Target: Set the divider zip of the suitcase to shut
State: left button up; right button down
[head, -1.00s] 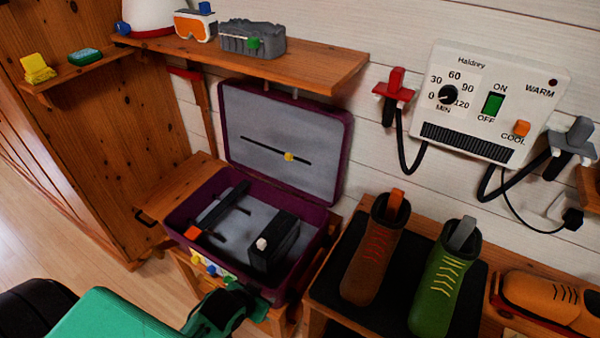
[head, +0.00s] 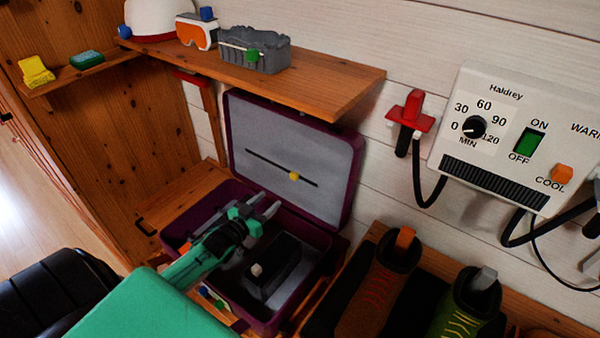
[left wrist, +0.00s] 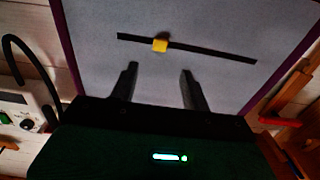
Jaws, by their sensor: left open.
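The open purple suitcase (head: 362,160) stands on a wooden bench, its lid upright against the wall. The grey divider panel (head: 265,130) in the lid has a dark slanted zip track (head: 265,162) with a yellow zip pull (head: 294,177) part-way along it. In the left wrist view the yellow pull (left wrist: 160,45) sits nearer the track's left end. My left gripper (head: 268,208) is over the suitcase base, in front of the lid. Its two fingers are apart and empty, pointing at the panel below the track in the wrist view (left wrist: 158,85). My right gripper is not in view.
A black box (head: 272,268) with a pale knob lies in the suitcase base. A wooden shelf (head: 320,85) with a helmet, goggles and grey basket overhangs the lid. The boot dryer panel (head: 510,135) and boots (head: 375,295) stand at the right.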

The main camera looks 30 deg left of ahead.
pick_arm(q)
jog(key=w, duration=0.1)
send_near(292, 177)
jog(key=w, duration=0.7)
jog(key=w+d, duration=0.1)
jog(key=w, duration=0.1)
jog(key=shift+w+p, duration=0.3)
jog(key=shift+w, duration=0.55)
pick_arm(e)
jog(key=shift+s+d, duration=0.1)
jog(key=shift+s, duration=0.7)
pick_arm(q)
jog(key=shift+c, duration=0.5)
grip_shut()
